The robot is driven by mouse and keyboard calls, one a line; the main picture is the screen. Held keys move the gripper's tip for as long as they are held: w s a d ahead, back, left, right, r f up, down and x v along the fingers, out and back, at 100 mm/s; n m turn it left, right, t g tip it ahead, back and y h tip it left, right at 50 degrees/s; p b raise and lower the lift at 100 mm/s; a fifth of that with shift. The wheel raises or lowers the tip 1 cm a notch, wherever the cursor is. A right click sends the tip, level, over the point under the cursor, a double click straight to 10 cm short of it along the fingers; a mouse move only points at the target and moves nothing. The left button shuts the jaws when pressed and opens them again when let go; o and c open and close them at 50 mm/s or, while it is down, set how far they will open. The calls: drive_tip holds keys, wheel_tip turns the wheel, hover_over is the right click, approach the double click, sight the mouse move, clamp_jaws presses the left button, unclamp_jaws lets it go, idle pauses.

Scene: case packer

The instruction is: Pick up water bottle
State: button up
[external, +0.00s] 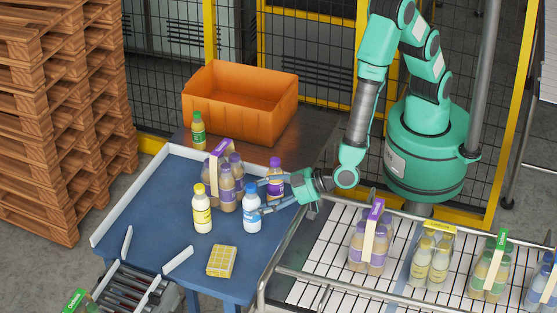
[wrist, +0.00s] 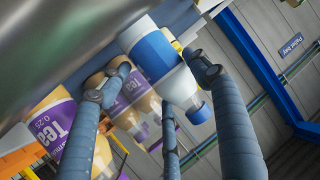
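The water bottle (external: 251,212), white with a blue label and blue cap, stands upright on the blue table (external: 165,212). It shows tilted in the wrist view (wrist: 152,55), where its blue cap points down and right. My gripper (external: 262,197) reaches in from the right, with its fingers spread near the bottle. In the wrist view my gripper (wrist: 158,78) has fingers on both sides of the bottle. The fingers look open; whether any fingertip touches the bottle I cannot tell.
A purple-banded tea pack (external: 226,188) stands close left of the bottle, and a loose purple-capped bottle (external: 275,172) behind it. A yellow-capped bottle (external: 202,210) and a yellow pack (external: 221,261) are nearby. An orange crate (external: 215,112) is behind; a conveyor (external: 325,262) with bottle packs lies right.

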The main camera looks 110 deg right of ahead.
drive_tip(key=c, duration=0.8)
drive_tip(key=shift+r, duration=0.2)
wheel_tip(320, 180, up, 18)
drive_tip(key=shift+f, duration=0.15)
drive_tip(key=shift+d, duration=0.1)
idle(0.6)
